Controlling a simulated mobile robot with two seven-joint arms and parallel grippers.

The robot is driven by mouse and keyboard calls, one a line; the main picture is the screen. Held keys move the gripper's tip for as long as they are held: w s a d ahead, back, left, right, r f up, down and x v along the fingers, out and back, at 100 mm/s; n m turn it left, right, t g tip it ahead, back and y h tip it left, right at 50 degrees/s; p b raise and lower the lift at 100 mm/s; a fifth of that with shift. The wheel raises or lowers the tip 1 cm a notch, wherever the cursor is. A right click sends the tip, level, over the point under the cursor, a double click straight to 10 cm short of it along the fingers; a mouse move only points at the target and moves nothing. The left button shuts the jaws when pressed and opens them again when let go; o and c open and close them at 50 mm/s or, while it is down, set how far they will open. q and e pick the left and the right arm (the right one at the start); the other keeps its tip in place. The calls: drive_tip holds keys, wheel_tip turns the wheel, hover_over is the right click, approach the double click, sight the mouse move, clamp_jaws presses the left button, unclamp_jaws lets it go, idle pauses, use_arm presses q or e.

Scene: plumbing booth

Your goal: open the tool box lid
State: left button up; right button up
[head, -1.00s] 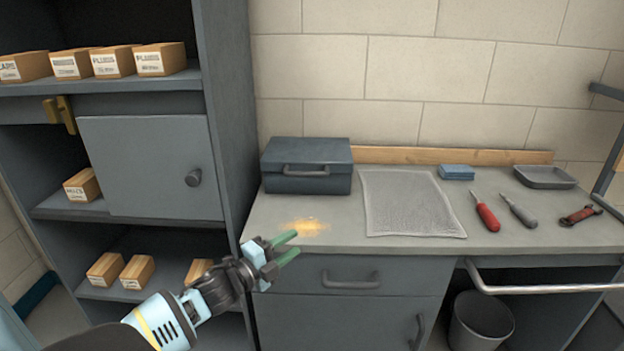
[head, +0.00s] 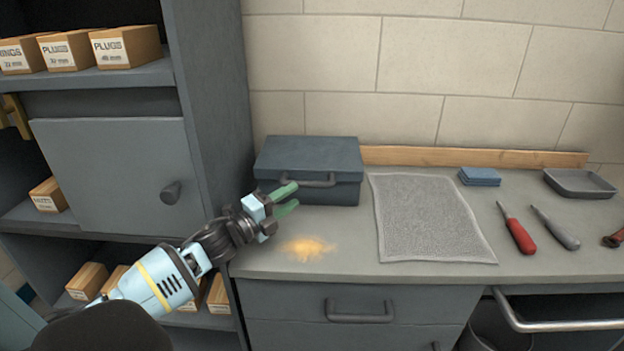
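The tool box (head: 330,190) is dark blue-grey and stands at the back left of the counter, against the wall. Its lid (head: 310,152) is closed, with a dark handle (head: 322,182) on the front. My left gripper (head: 291,198) is in front of the box's lower left front, its two green fingers apart with nothing between them. The fingertips overlap the box front in the picture, just left of the handle; I cannot tell whether they touch it. My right gripper is not in view.
A grey mat (head: 425,218) lies right of the box. Blue cloths (head: 479,176), a metal tray (head: 580,183), a red screwdriver (head: 518,233) and a grey one (head: 558,230) lie further right. A tall cabinet (head: 215,110) stands close on the left.

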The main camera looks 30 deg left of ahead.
sight(307, 187)
use_arm(q)
drive_tip(key=shift+w+d+r, duration=0.1)
drive_tip(key=shift+w+d, duration=0.05)
drive_tip(key=shift+p+x, duration=0.3)
drive_tip(key=shift+x, duration=3.35)
clamp_jaws()
